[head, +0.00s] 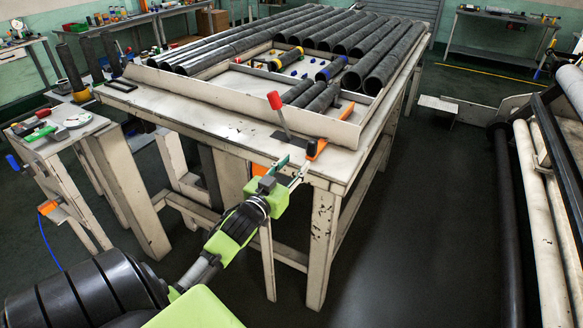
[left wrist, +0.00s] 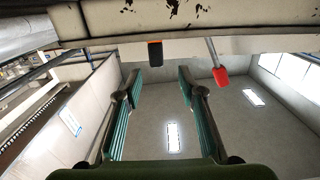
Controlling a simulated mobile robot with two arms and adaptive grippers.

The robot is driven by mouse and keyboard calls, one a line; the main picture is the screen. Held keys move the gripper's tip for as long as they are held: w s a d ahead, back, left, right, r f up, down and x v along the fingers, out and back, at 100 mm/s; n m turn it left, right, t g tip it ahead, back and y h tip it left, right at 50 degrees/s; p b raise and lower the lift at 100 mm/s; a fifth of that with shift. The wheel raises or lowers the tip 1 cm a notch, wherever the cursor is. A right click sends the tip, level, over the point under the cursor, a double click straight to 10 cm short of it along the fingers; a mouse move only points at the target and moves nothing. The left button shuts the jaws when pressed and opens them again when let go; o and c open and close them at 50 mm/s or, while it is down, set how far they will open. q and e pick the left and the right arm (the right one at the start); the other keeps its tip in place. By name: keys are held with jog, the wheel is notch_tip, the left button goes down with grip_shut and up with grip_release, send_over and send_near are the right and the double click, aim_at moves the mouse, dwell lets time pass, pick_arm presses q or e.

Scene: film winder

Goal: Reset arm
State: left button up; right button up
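A lever with a red grip (head: 274,101) stands near the front edge of the worktable (head: 205,127), leaning slightly. Its red grip also shows in the left wrist view (left wrist: 220,77), to the right of the fingers. My left gripper (head: 287,171) is at the table's front edge, in front of and below the lever, apart from the red grip. In the left wrist view (left wrist: 157,78) its green-padded fingers are spread with nothing held between them. My right gripper is not in view.
An orange-handled tool (head: 316,148) sits at the table edge just right of my left gripper. Dark tubes (head: 345,40) lie in rows on the table. A small side bench (head: 95,126) stands left. A rack with long rolls (head: 540,220) stands right. The floor between is clear.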

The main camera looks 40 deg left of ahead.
pick_arm(q)
jog(key=shift+s+d, duration=0.1)
jog(key=shift+s, duration=0.4)
jog(key=s+d+f+g+h, duration=0.1)
jog(key=s+d+f+g, duration=0.25)
jog(key=f, duration=0.95)
jog(key=s+d+f+m+g, duration=0.15)
jog(key=s+f, duration=0.35)
jog(key=f, duration=0.8)
jog(key=s+d+f+g+h, duration=0.1)
jog(key=s+d+f+g, duration=0.3)
jog(key=f, duration=1)
jog(key=s+d+f+m+g, duration=0.1)
jog(key=s+d+f, duration=0.3)
jog(key=s, duration=0.7)
jog(key=s+d+f+m+g+h, duration=0.1)
jog(key=s+d+f+g, duration=0.3)
jog(key=s+f, duration=0.5)
jog(key=s+d+f+m+g+h, duration=0.1)
jog(key=s+d+f, duration=0.5)
jog(key=s, duration=0.9)
jog(key=shift+s+d+f+g, duration=0.15)
jog(key=shift+d+f+g, duration=0.05)
jog(key=shift+f+g, duration=0.45)
